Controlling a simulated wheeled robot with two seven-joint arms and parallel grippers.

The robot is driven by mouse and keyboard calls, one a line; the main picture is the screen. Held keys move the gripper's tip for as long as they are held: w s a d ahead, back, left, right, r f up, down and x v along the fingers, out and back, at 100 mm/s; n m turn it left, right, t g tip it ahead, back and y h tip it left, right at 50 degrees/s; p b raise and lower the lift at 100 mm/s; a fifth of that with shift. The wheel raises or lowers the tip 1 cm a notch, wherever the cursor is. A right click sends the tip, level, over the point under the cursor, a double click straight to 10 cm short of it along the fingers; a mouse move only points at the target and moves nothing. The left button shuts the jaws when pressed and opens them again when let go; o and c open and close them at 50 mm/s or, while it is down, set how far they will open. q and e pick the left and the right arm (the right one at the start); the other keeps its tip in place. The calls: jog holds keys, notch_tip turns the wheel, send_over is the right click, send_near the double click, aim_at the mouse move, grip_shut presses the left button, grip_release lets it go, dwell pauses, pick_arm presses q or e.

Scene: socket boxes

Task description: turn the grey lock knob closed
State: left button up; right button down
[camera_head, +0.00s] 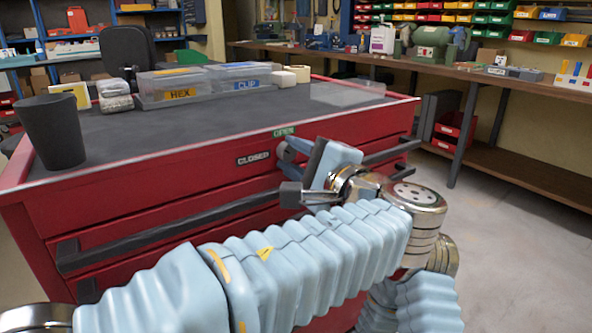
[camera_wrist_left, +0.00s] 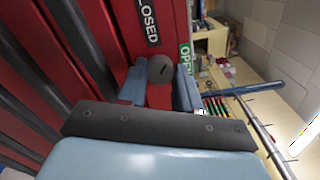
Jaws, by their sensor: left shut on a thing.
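My right gripper is not in view.
The red cabinet (camera_head: 130,200) has long dark drawer handles (camera_head: 160,236) below the knob. On its dark top stand a black cup (camera_head: 52,132), a HEX box (camera_head: 180,88) and a CLIP box (camera_head: 245,80). A workbench with coloured bins (camera_head: 490,20) stands behind. The floor at right is clear.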

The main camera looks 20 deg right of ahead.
pick_arm(q)
jog(key=n+b, duration=0.2)
jog(key=n, duration=0.1)
jog(key=n+b, duration=0.1)
jog(key=shift+f, duration=0.25)
jog(key=shift+r+n+b, duration=0.1)
jog(key=shift+n+b, duration=1.05)
jog(key=shift+n, duration=0.55)
jog(key=o, duration=1.1)
jog(key=shift+c, duration=0.2)
